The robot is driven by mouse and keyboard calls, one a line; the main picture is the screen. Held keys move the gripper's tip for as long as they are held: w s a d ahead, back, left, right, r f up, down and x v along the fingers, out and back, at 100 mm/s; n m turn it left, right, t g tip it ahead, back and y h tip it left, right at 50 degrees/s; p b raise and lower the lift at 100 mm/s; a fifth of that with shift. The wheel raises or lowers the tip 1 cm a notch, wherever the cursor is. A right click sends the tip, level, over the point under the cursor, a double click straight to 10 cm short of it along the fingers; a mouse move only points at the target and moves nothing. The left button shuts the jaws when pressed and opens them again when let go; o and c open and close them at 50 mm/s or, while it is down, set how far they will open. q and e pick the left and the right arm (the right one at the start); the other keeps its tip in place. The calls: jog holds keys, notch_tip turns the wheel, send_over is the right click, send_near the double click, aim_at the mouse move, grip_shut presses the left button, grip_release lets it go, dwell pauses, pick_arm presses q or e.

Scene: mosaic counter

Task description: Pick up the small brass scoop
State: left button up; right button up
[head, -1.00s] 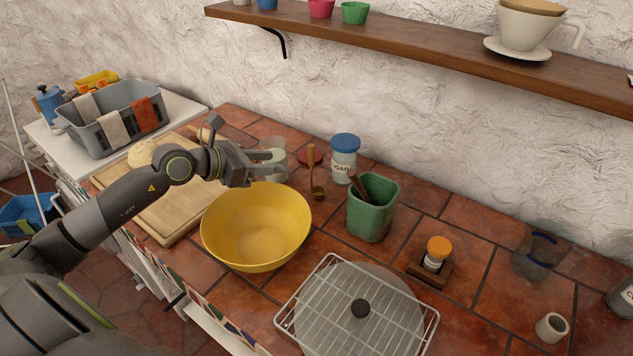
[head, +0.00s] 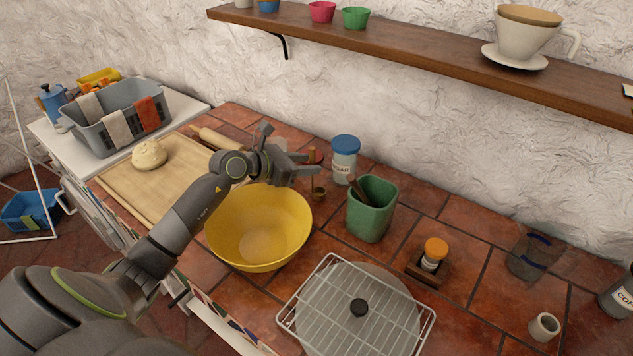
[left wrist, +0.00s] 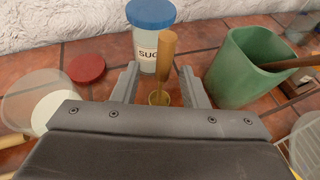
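The small brass scoop (head: 319,193) stands on the tiled counter with its handle up, between the yellow bowl and the sugar jar. In the left wrist view its wooden handle (left wrist: 167,55) rises between the fingers and its brass cup shows low down. My left gripper (head: 315,168) is open, its two fingers (left wrist: 160,85) on either side of the scoop with gaps to both. In the head view the gripper hides most of the handle. My right gripper is not in view.
The sugar jar (head: 344,157) stands just behind the scoop. A green pot (head: 371,218) with utensils is to the right, and a yellow bowl (head: 258,238) is in front. A red lid (left wrist: 87,68) and a clear container (left wrist: 28,98) lie to the left in the wrist view.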

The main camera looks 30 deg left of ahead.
pick_arm(q)
jog(key=p+x, duration=0.1)
jog(key=x, duration=0.3)
jog(key=shift+d, duration=0.1)
grip_shut()
